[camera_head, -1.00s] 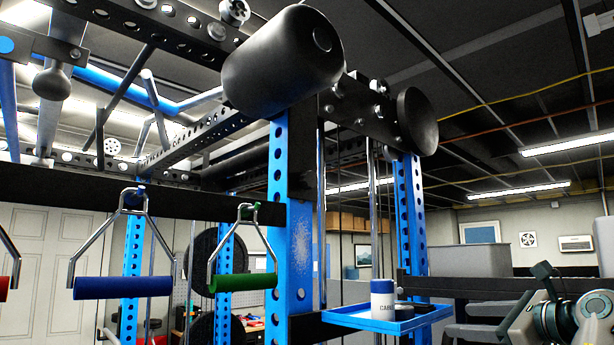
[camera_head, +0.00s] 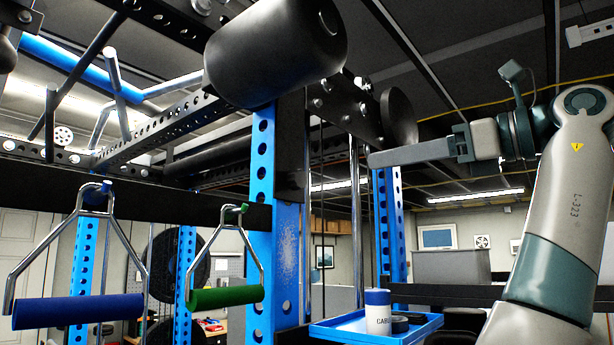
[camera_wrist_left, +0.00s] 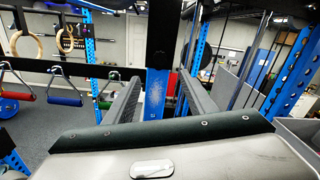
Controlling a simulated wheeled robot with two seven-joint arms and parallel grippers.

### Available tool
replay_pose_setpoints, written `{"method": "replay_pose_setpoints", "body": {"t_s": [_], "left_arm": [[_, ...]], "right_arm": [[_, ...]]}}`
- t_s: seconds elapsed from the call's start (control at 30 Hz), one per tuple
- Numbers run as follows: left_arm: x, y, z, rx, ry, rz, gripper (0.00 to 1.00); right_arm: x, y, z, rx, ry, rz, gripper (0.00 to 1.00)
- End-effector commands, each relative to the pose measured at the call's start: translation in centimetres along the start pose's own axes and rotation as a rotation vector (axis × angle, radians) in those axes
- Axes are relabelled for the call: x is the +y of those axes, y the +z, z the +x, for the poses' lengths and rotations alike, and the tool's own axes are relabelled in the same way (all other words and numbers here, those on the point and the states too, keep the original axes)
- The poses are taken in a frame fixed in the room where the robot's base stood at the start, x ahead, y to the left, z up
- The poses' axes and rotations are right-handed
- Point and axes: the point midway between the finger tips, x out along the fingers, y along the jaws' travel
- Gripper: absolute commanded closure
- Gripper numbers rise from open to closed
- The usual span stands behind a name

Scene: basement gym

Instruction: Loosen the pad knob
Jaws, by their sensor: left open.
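A big black roller pad (camera_head: 275,52) sits at the top of a blue upright (camera_head: 262,170) in the head view. A round black disc (camera_head: 399,120) is to its right, on a black cross-beam with several bolts and small fittings (camera_head: 363,84). I cannot tell for certain which fitting is the pad knob. My right gripper is out of view.
Blue (camera_head: 80,311) and green (camera_head: 226,297) handles hang from a black bar at left. A blue tray (camera_head: 340,331) holding a white and blue canister (camera_head: 377,312) is below the gripper. Free air lies between gripper and upright.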

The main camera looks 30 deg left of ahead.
Motion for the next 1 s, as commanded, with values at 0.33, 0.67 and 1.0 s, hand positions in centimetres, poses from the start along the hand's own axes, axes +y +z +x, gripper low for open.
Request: {"method": "replay_pose_setpoints", "body": {"t_s": [0.33,0.67,1.0], "left_arm": [[-0.1,0.0,1.3,0.002,0.001,0.0,0.5],[-0.1,0.1,6.0,0.002,0.002,0.0,0.5],[-0.1,0.2,12.1,0.001,0.002,0.0,0.5]], "right_arm": [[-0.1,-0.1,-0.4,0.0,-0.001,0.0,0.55],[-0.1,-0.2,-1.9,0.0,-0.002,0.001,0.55],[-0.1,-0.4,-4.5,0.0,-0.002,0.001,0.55]]}}
